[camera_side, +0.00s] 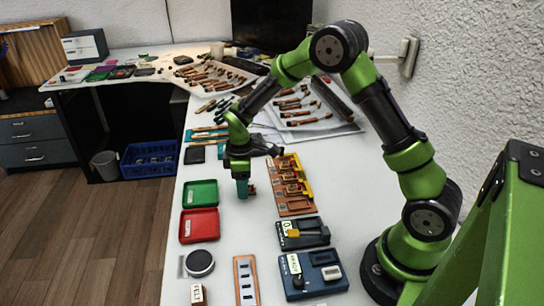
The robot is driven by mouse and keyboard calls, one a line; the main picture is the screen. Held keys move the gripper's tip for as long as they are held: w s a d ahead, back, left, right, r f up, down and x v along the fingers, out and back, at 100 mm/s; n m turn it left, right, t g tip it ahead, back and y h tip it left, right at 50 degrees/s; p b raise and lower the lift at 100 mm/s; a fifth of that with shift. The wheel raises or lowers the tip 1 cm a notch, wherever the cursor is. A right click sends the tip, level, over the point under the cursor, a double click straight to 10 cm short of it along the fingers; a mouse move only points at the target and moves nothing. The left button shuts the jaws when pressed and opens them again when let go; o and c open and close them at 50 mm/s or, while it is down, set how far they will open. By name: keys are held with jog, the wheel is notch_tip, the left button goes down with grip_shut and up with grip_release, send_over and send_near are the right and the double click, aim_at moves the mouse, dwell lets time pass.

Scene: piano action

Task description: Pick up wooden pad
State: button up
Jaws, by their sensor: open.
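My gripper (243,188) points down over the white table, left of an orange-brown wooden fixture (293,208) with yellow parts. Its teal fingers look close together at this angle, and the gap between them is hard to see. A small reddish-brown piece (252,190) shows right beside the fingertips; I cannot tell whether it is the wooden pad or whether the fingers touch it. No other piece can be clearly identified as the wooden pad.
A green tray (200,193) and a red tray (199,225) lie left of the gripper. A black-and-yellow block (302,234), a blue box (312,274), a wooden strip (246,281) and a round dark disc (199,263) are nearer. Papers with several wooden parts (215,77) lie behind.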

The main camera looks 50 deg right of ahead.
jog(key=shift+f, duration=0.15)
grip_shut()
dwell(0.4)
